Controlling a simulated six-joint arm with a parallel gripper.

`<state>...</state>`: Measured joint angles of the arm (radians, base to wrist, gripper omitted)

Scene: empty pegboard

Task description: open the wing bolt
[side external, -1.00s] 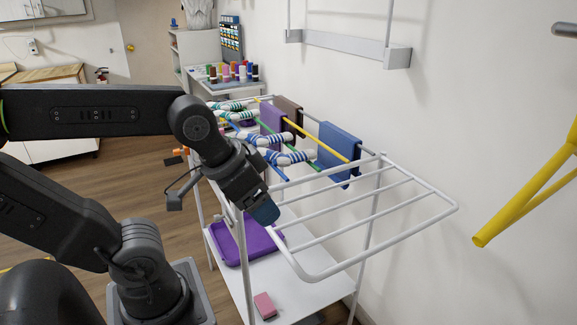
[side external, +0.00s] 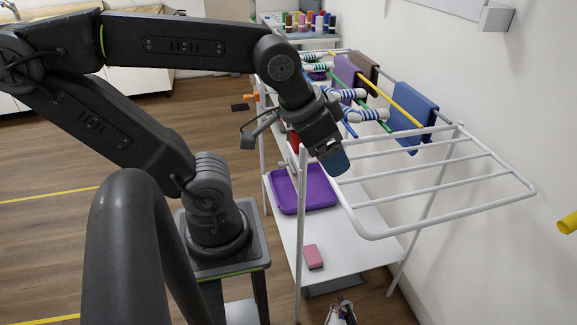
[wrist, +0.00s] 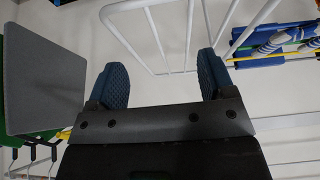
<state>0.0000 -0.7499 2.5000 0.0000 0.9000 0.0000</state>
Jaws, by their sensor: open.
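I cannot make out a wing bolt in either view. My gripper (side external: 334,161) is over the near left part of a white folding drying rack (side external: 470,221), angled down to the right. Its blue fingertips overlap the rack's near rail in the side view, and I cannot tell whether they touch it. In the wrist view my gripper (wrist: 160,76) has its two blue fingers wide apart, with nothing between them but background and part of a white rack bar.
Striped socks (side external: 372,115) and a blue cloth (side external: 414,115) hang on the rack. A purple tray (side external: 287,199) and pink sponge (side external: 313,256) lie on the shelf below. A grey panel (wrist: 45,85) is at left in the wrist view. The wall closes off the right side.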

